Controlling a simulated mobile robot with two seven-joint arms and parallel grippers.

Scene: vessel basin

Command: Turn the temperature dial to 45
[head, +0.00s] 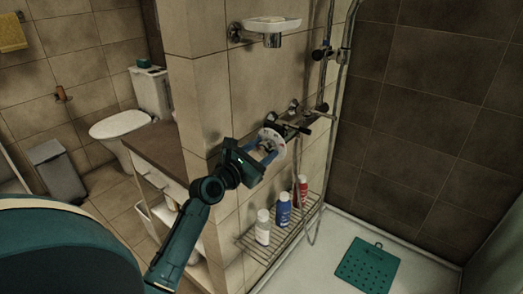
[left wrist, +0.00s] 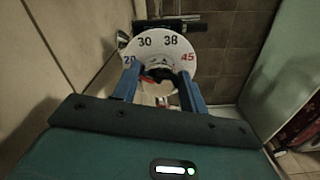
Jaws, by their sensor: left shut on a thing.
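The temperature dial is a white disc (head: 272,140) on the wall-mounted shower mixer. My left gripper (head: 264,150) reaches the dial from the left and front. In the left wrist view its two blue fingers (left wrist: 158,82) are shut on the dial's middle part, one on each side. The dial's hub is partly hidden between the fingers, and no clear pointer mark can be read. My right gripper is not in view.
A wire rack (head: 276,232) with several bottles hangs below the mixer. A soap dish (head: 270,24) is above it. A green mat (head: 368,265) lies on the shower floor. A wall corner and a shelf unit (head: 160,155) stand left of my arm.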

